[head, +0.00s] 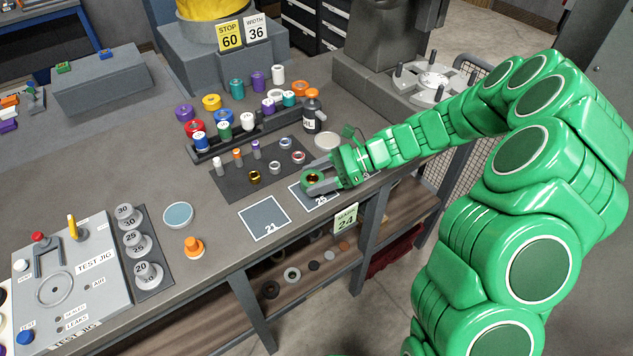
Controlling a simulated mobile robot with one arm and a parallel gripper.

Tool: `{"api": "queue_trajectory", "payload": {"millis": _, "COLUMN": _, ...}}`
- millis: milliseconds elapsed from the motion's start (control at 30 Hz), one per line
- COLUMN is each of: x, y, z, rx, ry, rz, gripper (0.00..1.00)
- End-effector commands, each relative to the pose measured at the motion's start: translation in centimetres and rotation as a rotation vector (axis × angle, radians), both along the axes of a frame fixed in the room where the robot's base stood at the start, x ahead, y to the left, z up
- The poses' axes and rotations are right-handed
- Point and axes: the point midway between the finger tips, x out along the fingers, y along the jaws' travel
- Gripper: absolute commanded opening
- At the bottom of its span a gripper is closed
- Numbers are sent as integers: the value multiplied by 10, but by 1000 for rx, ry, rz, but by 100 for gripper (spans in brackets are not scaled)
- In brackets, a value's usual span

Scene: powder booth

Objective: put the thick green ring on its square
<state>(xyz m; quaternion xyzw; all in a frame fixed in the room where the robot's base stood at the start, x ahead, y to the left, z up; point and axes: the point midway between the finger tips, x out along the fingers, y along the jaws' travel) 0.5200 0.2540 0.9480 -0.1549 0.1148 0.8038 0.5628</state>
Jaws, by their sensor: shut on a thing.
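My gripper (318,179) is shut on the thick green ring (307,182), which has a dark, gold-tinted centre. The ring is over or on the back part of a dark, white-edged square (312,200) near the bench's front edge. The number on this square is partly covered and looks like 25. I cannot tell whether the ring touches the square. A second such square (264,217), marked with what looks like 21, lies bare to its left.
A dark mat (226,188) with small rings and pegs lies behind the squares. A rack of coloured spools and a dark bottle (313,112) stand beyond it. A pale blue dish (178,215), orange knob (194,247) and test jig (85,262) are left. A tag (345,218) hangs on the front edge.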

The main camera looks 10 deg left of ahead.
Motion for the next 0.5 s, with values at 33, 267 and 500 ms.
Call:
{"api": "queue_trajectory", "payload": {"millis": 33, "x": 0, "y": 0, "z": -6, "rx": 0, "ry": 2, "rz": 0, "gripper": 9}}
{"api": "queue_trajectory", "payload": {"millis": 267, "x": 0, "y": 0, "z": -18, "rx": -1, "ry": 0, "rz": 0, "gripper": 9}}
{"api": "queue_trajectory", "payload": {"millis": 500, "x": 0, "y": 0, "z": -19, "rx": -1, "ry": 0, "rz": 0, "gripper": 9}}
